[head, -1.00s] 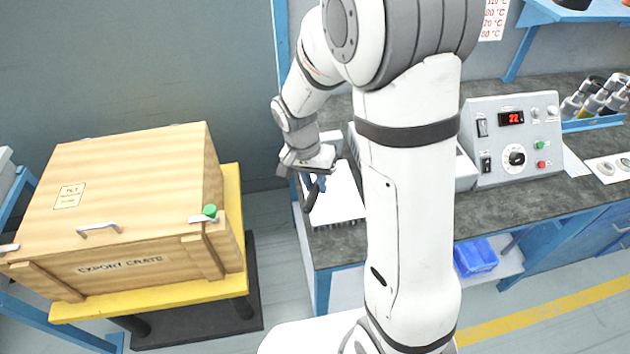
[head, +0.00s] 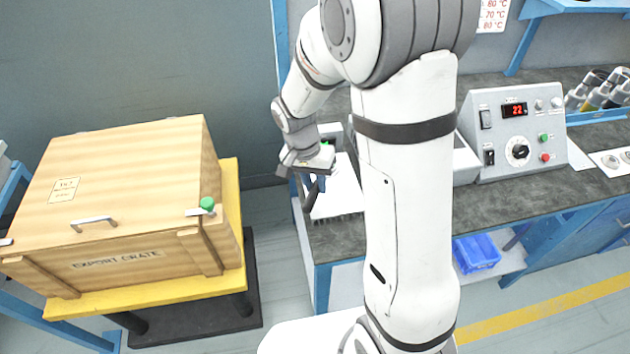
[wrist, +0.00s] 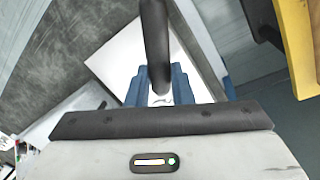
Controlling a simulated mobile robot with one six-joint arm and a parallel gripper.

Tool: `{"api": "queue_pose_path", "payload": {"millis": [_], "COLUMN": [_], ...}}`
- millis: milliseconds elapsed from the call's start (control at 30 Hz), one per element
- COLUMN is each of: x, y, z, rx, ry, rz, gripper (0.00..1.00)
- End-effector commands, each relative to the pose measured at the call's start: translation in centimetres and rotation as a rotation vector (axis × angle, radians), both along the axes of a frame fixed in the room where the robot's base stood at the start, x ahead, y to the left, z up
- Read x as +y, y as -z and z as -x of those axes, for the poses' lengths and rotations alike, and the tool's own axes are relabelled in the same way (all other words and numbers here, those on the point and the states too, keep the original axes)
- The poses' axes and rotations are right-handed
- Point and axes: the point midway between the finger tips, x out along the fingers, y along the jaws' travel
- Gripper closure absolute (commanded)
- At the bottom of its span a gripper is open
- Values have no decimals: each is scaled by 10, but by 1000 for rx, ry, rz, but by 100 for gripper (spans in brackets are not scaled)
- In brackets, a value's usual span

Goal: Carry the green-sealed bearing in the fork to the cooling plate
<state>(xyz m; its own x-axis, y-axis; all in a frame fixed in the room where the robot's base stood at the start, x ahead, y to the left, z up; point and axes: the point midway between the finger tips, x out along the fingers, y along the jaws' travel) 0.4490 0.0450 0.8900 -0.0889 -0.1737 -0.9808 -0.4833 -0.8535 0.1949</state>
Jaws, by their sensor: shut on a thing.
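My gripper (head: 318,184) has blue fingers and hangs over the left end of the bench. In the wrist view the fingers (wrist: 160,82) are shut on a dark rod-like part, which I take to be the fork (wrist: 155,40). The fork also shows dark below the gripper in the head view (head: 311,197). The white finned plate, apparently the cooling plate (head: 345,205), lies beneath the gripper on the bench end. Its white top also shows behind the fork in the wrist view (wrist: 120,48). I cannot make out the green-sealed bearing; my arm and gripper hide part of the area.
A control box (head: 515,130) reading 22 stands on the dark bench (head: 480,215), right of my arm. A wooden export crate (head: 120,190) with a green knob (head: 207,203) sits on a yellow-topped stand at left. A floor gap separates stand and bench.

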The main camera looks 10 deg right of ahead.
Motion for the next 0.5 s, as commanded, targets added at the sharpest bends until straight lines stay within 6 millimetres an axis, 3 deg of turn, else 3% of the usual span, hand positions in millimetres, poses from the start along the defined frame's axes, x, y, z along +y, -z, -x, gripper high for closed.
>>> {"api": "queue_pose_path", "payload": {"millis": [500], "x": [0], "y": [8], "z": [0], "rx": [-1], "ry": [0], "rz": [0], "gripper": [100]}}
